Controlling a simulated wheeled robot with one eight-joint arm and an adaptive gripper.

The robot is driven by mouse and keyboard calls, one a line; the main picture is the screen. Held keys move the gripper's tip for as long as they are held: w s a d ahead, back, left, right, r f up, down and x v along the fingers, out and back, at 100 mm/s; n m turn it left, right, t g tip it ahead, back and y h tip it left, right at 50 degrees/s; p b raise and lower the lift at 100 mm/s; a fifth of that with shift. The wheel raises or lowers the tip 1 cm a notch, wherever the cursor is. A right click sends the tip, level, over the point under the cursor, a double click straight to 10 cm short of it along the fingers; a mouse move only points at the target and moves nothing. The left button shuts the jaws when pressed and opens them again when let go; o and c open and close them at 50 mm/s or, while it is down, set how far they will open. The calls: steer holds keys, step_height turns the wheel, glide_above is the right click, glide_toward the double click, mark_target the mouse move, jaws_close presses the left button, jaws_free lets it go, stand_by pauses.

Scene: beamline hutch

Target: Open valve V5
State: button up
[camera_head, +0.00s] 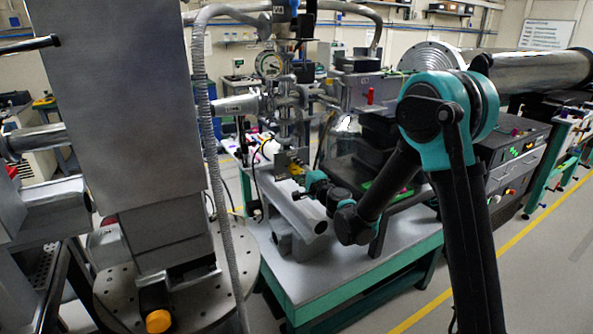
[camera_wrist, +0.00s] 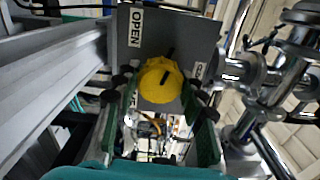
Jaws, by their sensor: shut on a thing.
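The valve is a yellow round knob (camera_wrist: 160,82) with a black pointer line, on a grey plate (camera_wrist: 185,35) in the wrist view. An "OPEN" label (camera_wrist: 135,27) is at the plate's upper left. The pointer slants up and to the right, not at that label. In the head view my gripper (camera_head: 300,180) reaches the equipment above the bench; the knob is too small to make out clearly there.
Metal pipework (camera_wrist: 255,85) stands close at the right of the plate, and a grey beam (camera_wrist: 55,75) runs along the left. In the head view a flexible hose (camera_head: 205,120) hangs at the left, and the bench (camera_head: 335,270) lies below my arm. Open floor is at the lower right.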

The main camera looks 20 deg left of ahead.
steer(key=n, duration=0.4)
steer(key=shift+n, duration=0.3)
steer(key=n, duration=0.4)
steer(key=shift+n, duration=0.3)
steer(key=o, duration=1.1)
steer(key=shift+o, duration=0.2)
steer(key=v, duration=1.2)
